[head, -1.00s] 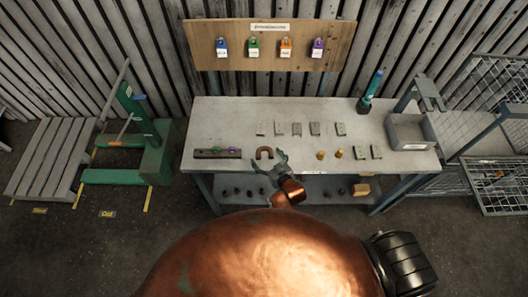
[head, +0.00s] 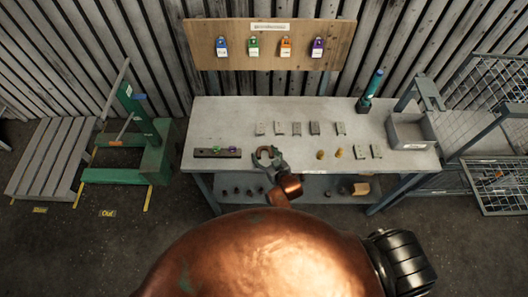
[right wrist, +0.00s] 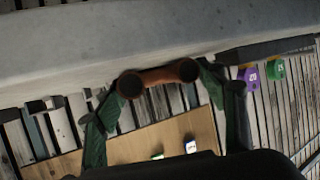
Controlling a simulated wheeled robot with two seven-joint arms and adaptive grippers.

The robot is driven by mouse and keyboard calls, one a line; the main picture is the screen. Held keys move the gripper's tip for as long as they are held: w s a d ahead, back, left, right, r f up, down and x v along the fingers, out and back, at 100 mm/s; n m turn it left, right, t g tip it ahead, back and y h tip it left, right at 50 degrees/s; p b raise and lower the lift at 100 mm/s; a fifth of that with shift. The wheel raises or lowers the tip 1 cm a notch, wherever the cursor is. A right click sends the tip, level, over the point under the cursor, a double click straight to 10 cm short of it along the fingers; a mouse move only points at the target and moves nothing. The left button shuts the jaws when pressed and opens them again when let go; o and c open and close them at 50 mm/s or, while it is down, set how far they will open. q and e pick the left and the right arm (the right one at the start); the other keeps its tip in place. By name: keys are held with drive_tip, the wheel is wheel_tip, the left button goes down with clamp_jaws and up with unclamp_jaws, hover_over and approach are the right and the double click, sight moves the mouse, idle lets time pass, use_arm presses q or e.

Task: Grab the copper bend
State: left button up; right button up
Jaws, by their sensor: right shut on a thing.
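The copper bend (head: 265,153) is a small U-shaped brown tube at the front edge of the workbench, left of its middle. My right gripper (head: 268,160) is at the bend and partly covers it in the head view. In the right wrist view the bend (right wrist: 158,77) sits between the green fingers of my right gripper (right wrist: 155,88), with its round ends showing. The gripper is shut on the bend. I cannot tell whether the bend still touches the bench. My left gripper is not in view.
The workbench (head: 225,115) holds several small grey plates, two brass pieces (head: 338,153), a dark strip (head: 217,152) left of the bend and a grey bin (head: 410,132) at right. A board with coloured padlocks (head: 270,60) hangs behind. The bench's middle front is clear.

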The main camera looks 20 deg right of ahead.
drive_tip(key=c, duration=0.6)
drive_tip(key=shift+c, duration=0.3)
drive_tip(key=shift+r, duration=0.2)
